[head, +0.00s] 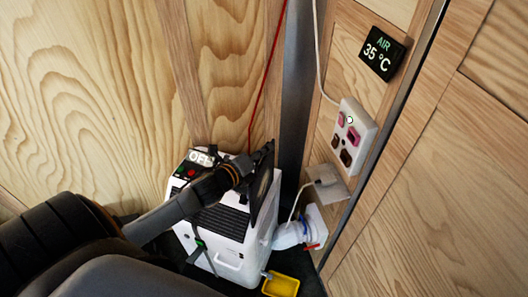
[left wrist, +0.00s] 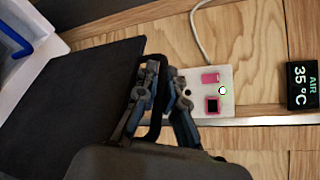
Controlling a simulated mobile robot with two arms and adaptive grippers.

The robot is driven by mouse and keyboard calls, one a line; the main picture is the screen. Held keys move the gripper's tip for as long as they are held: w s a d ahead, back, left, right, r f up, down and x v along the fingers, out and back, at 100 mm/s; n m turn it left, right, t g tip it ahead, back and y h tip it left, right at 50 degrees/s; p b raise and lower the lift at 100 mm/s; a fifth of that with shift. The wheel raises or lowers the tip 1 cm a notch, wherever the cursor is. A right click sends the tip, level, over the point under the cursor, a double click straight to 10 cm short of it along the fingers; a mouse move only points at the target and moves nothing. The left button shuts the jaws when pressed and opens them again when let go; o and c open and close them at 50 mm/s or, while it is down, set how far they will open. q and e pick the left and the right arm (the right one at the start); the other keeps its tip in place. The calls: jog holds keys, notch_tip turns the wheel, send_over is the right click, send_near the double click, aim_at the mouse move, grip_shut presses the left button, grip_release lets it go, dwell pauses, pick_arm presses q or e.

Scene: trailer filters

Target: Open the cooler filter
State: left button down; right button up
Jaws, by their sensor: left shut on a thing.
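The white cooler (head: 236,246) stands in the corner, with an OFF display (head: 200,158) and black grilles. A dark flat panel (head: 263,184), seemingly the cooler's filter cover, stands upright at its right side. In the left wrist view the panel (left wrist: 82,95) fills the left part, with a black handle (left wrist: 157,105) at its edge. My left gripper (head: 262,152) reaches over the cooler and is shut on this handle; in the left wrist view its fingers (left wrist: 160,100) sit on either side of it. Whether the panel touches the cooler body is hard to tell. My right gripper is out of view.
A white socket panel (head: 354,130) and an AIR 35 °C display (head: 382,53) are on the right wall. A white hose (head: 288,235) joins a wall fitting beside the cooler. A yellow tray (head: 281,285) lies on the floor in front. A red cable (head: 265,85) hangs behind.

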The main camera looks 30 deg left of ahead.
pick_arm(q)
jog(key=shift+w+r, duration=0.1)
jog(key=shift+r, duration=0.45)
jog(key=c, duration=1.7)
grip_release()
jog(key=shift+s+f, duration=0.1)
jog(key=shift+s, duration=0.15)
jog(key=v, duration=1.1)
jog(key=shift+s+a+r, duration=0.1)
jog(key=shift+s+r, duration=0.15)
jog(key=shift+s, duration=0.05)
jog(key=shift+f, duration=0.1)
